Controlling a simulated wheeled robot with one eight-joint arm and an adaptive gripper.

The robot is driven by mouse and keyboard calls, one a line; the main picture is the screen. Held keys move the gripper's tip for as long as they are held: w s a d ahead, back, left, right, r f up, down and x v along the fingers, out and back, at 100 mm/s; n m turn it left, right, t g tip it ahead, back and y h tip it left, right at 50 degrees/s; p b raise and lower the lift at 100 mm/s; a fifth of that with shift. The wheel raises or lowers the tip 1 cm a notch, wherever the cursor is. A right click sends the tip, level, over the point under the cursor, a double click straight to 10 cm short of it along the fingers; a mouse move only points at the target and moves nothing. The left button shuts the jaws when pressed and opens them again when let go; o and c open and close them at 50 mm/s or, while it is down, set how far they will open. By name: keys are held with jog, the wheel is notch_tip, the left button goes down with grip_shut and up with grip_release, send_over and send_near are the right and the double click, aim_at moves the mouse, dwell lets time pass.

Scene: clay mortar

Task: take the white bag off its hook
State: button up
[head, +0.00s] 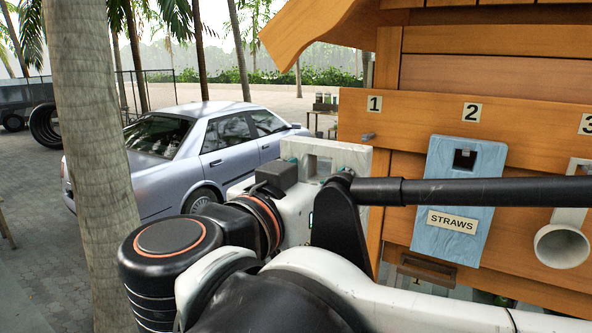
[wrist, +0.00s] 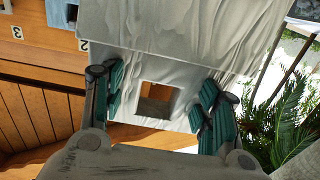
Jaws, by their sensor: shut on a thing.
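The white bag (head: 345,156) is a pale, creased sheet-like bag with a square hole, at the left end of the wooden stall. In the wrist view the bag (wrist: 180,30) fills the upper middle, and brown wood shows through its hole. My gripper (head: 312,172) has its teal-padded fingers on both sides of the hole. In the wrist view my gripper (wrist: 160,92) is shut on the bag. A small grey hook (head: 368,136) under the label 1 shows just above the bag's right edge. No hook shows through the hole. My arm hides the bag's lower part.
A blue bag (head: 460,190) marked STRAWS hangs under label 2. A white tubular thing (head: 563,235) hangs under label 3. The wooden stall wall (head: 430,115) stands behind them. A palm trunk (head: 90,150) and a silver car (head: 220,150) are on the left.

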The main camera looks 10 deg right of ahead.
jog(key=v, duration=0.6)
jog(key=shift+s+a, duration=0.25)
jog(key=shift+s, duration=0.05)
dwell(0.8)
